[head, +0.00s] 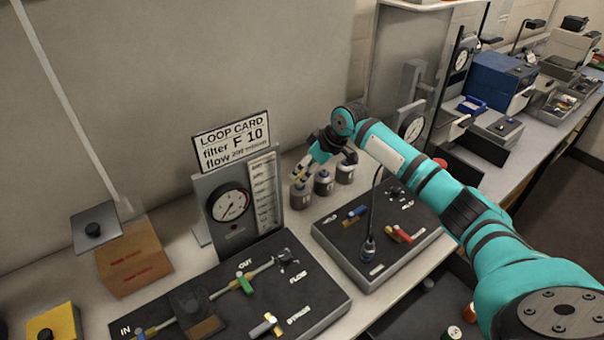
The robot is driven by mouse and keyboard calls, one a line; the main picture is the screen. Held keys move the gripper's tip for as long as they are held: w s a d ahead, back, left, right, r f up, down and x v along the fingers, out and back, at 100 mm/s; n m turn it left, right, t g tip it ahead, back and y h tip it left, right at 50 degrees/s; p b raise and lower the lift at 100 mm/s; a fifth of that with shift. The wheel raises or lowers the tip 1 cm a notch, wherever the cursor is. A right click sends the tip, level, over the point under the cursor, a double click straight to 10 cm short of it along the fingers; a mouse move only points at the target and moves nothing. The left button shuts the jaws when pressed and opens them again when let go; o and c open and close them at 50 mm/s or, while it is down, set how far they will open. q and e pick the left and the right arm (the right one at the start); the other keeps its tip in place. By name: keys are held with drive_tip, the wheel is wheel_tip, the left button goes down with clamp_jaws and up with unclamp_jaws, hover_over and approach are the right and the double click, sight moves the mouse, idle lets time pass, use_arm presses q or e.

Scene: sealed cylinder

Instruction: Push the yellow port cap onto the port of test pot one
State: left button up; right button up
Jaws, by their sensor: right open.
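Several small grey pots stand in a cluster on the bench behind the right-hand panel: a left pot (300,193), a middle pot (323,183) and a right pot (345,171). I cannot read which one is test pot one. My right gripper (325,163) is open, pointing down just above and behind these pots. Its fingers partly cover the pot tops, so the ports are hard to make out. I cannot clearly pick out the yellow port cap; a small yellowish spot shows near the fingers. My left gripper is not in view.
A gauge stand (207,190) with a "LOOP CARD" sign (232,140) rises left of the pots. A left valve panel (325,290) and a right valve panel (340,240) lie in front. My right arm crosses above the bench. A brown box (135,262) and yellow box (62,322) stand left.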

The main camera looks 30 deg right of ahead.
drive_tip(key=v, duration=0.8)
drive_tip(key=shift+r, duration=0.3)
drive_tip(key=shift+s+d, duration=0.1)
